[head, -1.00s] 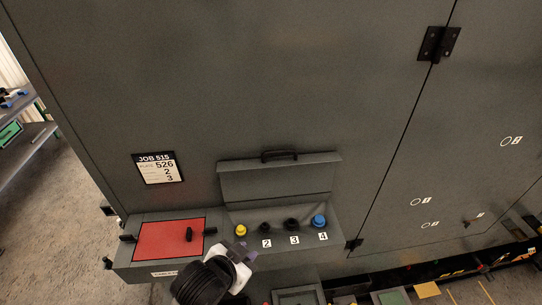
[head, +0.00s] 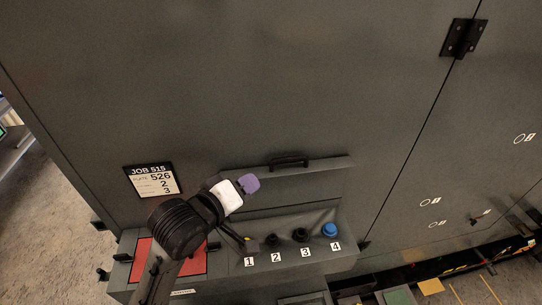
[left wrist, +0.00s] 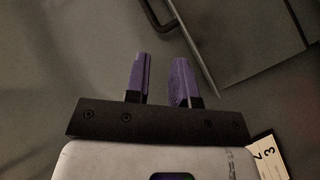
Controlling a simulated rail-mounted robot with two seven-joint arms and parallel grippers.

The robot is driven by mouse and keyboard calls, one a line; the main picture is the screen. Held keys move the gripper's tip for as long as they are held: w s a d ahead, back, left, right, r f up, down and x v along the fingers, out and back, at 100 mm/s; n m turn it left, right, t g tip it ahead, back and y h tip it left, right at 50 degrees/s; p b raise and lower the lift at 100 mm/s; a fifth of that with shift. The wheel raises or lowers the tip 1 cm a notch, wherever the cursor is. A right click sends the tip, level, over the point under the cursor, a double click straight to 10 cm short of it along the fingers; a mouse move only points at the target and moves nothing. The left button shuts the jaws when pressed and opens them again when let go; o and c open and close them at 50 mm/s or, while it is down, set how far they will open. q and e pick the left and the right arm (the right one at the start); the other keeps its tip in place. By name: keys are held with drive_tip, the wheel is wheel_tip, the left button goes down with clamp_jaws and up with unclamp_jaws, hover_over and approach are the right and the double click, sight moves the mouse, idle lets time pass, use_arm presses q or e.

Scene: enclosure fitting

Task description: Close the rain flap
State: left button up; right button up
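The rain flap (head: 285,188) is a grey panel with a black handle (head: 288,162) on its upper edge. It stands raised against the enclosure, above a recess with several plugs numbered 1 to 4, the last one blue (head: 330,230). My left gripper (head: 247,184) is in front of the flap's left end, below and left of the handle. In the left wrist view its two purple fingers (left wrist: 160,80) are apart with nothing between them. There the flap (left wrist: 245,50) and part of its handle (left wrist: 160,15) lie ahead, upper right. My right gripper is not in view.
A job plate (head: 153,180) is fixed to the enclosure left of the flap. A red panel (head: 190,262) lies left of the recess, partly hidden by my left arm. A black hinge (head: 463,38) sits at the upper right. The enclosure face above the flap is clear.

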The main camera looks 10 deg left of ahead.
sight(289, 160)
use_arm(q)
drive_tip(key=w+d+n+p, duration=0.1)
drive_tip(key=w+d+n, duration=0.1)
drive_tip(key=w+n, duration=0.1)
drive_tip(key=w+d+f+n+p, duration=0.1)
drive_tip(key=w+d+n, duration=0.1)
drive_tip(key=w+n, duration=0.1)
drive_tip(key=w+d+n+p, duration=0.1)
drive_tip(key=w+n, duration=0.2)
drive_tip(key=w, duration=0.1)
drive_tip(key=shift+w+d+f+h, duration=0.2)
drive_tip(key=shift+d+f+h, duration=0.2)
drive_tip(key=shift+p+x, duration=0.45)
drive_tip(key=shift+x, duration=0.5)
drive_tip(key=shift+c, duration=0.4)
clamp_jaws()
